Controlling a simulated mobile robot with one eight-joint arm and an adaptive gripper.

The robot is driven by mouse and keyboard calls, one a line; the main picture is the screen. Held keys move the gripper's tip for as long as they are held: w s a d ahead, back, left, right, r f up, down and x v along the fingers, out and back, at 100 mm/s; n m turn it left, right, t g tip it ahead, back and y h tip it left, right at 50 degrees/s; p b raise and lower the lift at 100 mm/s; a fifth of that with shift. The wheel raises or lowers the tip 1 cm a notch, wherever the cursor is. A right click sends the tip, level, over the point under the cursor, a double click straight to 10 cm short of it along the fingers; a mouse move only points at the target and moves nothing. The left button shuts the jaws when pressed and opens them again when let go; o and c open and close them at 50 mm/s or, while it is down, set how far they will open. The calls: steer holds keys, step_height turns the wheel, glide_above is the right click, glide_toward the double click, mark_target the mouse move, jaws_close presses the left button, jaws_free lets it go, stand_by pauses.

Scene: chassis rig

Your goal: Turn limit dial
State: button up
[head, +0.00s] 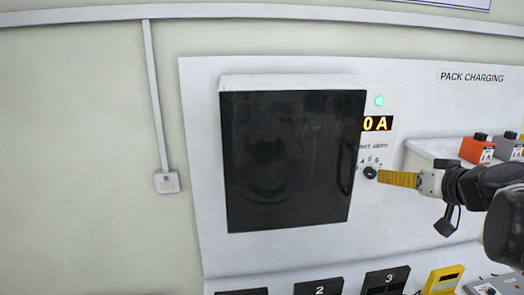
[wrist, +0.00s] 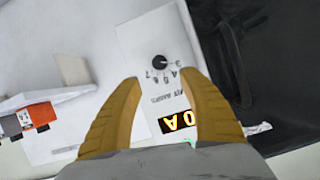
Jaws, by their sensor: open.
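The limit dial, a small black round knob (head: 370,172), sits on the white panel just right of the dark cabinet door. It also shows in the wrist view (wrist: 159,62), with printed numbers around part of it and a light mark facing the 3. My yellow-fingered gripper (head: 385,176) is at the dial's right in the head view. In the wrist view my gripper (wrist: 157,72) is open, with the dial ahead between the fingertips. I cannot tell whether a finger touches it. The amber display (head: 377,123) above the dial reads "0 A"; its left part may be hidden.
The dark cabinet door (head: 290,160) with its handle stands close left of the dial. A green lamp (head: 379,100) is lit above the display. Orange (head: 476,149) and grey packs sit on a white shelf at right. Numbered bays (head: 386,281) line the bottom.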

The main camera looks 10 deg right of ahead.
mark_target(372, 175)
steer(key=x, duration=1)
steer(key=shift+w+f+p, duration=0.15)
steer(key=shift+f+p, duration=0.05)
steer(key=shift+p, duration=0.1)
jaws_close()
